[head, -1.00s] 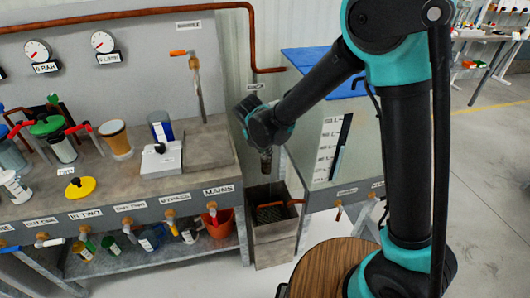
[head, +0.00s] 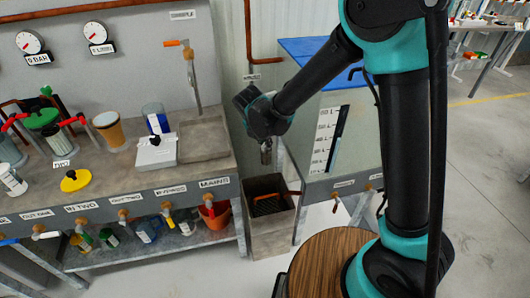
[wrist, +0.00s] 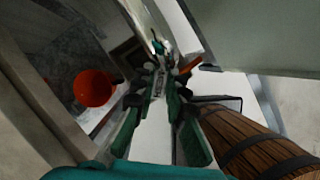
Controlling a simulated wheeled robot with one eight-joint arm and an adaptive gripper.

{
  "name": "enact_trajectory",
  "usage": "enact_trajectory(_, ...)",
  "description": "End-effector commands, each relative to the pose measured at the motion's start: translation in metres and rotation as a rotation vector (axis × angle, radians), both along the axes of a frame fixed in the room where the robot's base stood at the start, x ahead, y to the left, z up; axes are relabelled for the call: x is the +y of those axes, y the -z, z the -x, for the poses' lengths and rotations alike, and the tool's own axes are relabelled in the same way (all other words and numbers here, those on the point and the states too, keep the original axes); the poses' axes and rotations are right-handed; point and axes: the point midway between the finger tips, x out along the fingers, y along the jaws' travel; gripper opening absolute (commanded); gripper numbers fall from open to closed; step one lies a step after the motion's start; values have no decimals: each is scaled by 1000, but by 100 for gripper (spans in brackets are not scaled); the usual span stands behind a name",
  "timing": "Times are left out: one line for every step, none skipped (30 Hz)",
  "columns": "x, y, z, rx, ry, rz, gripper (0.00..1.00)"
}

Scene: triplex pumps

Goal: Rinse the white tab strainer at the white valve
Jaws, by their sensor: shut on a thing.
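My gripper (head: 265,158) hangs pointing down above an open grey bin (head: 254,232) to the right of the bench. In the wrist view its two dark fingers (wrist: 157,85) are shut on a small greyish piece. This piece may be the strainer; a white tab is not clear on it. Several small valves run along the bench front. I cannot tell which is the white valve.
The bin has a dark grate (head: 272,205) inside. The bench (head: 110,200) on the left carries jars, a yellow lid (head: 75,180) and a white box (head: 157,150). A grey tank (head: 350,140) with a level scale stands close on the right. An orange-red bucket (head: 214,215) sits below MAINS.

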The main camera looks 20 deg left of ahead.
Motion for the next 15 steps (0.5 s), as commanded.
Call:
enact_trajectory(-2, 0, 1, 0, 0, 0, 0)
enact_trajectory(-3, 0, 1, 0, 0, 0, 0)
enact_trajectory(-4, 0, 2, 0, 0, 0, 0)
enact_trajectory(-5, 0, 2, 0, 0, 0, 0)
enact_trajectory(-6, 0, 3, 0, 0, 0, 0)
enact_trajectory(-7, 0, 3, 0, 0, 0, 0)
enact_trajectory(-7, 0, 3, 0, 0, 0, 0)
enact_trajectory(-7, 0, 3, 0, 0, 0, 0)
enact_trajectory(-7, 0, 3, 0, 0, 0, 0)
enact_trajectory(-7, 0, 3, 0, 0, 0, 0)
enact_trajectory(-7, 0, 3, 0, 0, 0, 0)
enact_trajectory(-7, 0, 3, 0, 0, 0, 0)
enact_trajectory(-7, 0, 3, 0, 0, 0, 0)
enact_trajectory(-7, 0, 3, 0, 0, 0, 0)
enact_trajectory(-6, 0, 3, 0, 0, 0, 0)
